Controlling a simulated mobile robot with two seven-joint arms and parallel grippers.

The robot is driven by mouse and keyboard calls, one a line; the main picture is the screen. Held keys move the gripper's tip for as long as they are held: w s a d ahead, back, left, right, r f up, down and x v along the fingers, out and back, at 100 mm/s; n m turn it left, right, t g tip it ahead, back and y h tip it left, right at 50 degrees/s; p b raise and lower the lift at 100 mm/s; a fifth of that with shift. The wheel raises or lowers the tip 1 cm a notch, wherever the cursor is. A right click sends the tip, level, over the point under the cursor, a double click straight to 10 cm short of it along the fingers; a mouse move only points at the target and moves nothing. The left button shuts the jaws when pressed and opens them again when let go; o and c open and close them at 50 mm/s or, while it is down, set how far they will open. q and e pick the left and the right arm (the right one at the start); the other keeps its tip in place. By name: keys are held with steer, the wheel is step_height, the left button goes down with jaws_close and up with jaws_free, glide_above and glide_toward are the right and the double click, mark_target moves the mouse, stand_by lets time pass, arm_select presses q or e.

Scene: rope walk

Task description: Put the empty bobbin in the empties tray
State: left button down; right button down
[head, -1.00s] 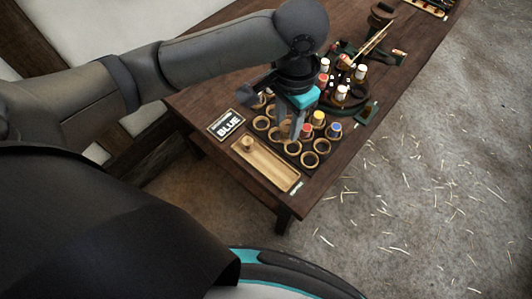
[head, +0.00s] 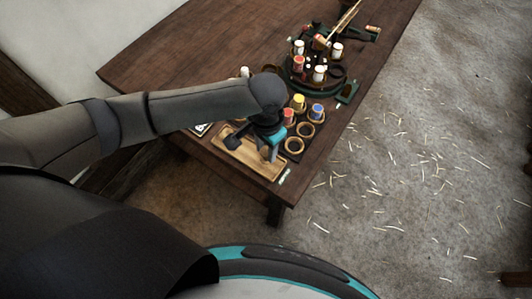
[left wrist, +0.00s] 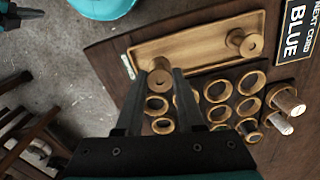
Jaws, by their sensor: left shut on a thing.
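My left gripper (left wrist: 158,82) is shut on an empty wooden bobbin (left wrist: 161,74), gripped between its fingertips in the left wrist view. The held bobbin appears over the edge between the empties tray (left wrist: 190,48) and the ring rack; its height above them is hard to tell. The tray is a shallow, long wooden box with another bare bobbin (left wrist: 246,42) standing at its far end. In the head view my left gripper (head: 268,152) covers part of the tray (head: 257,166) and hides the held bobbin. A dark and teal piece at the left wrist view's upper left may be my right gripper (left wrist: 20,14).
A sign reading BLUE (left wrist: 297,35) lies past the tray's end. A round green-and-black machine with bobbins (head: 318,72) stands farther back. The table's left part (head: 160,70) is clear.

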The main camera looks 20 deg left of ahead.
mark_target(266, 152)
arm_select(q)
step_height(266, 152, down, 3)
steer(key=shift+r+b, duration=0.1)
steer(key=shift+b, duration=0.2)
arm_select(e)
steer(key=shift+d+f, duration=0.3)
steer(key=shift+f, duration=0.05)
arm_select(q)
steer(key=c, duration=0.5)
jaws_free()
arm_select(e)
steer(key=shift+d, duration=0.1)
arm_select(q)
step_height(266, 152, up, 12)
steer(key=p, duration=0.3)
arm_select(e)
step_height(266, 152, up, 3)
steer(key=shift+f, duration=0.1)
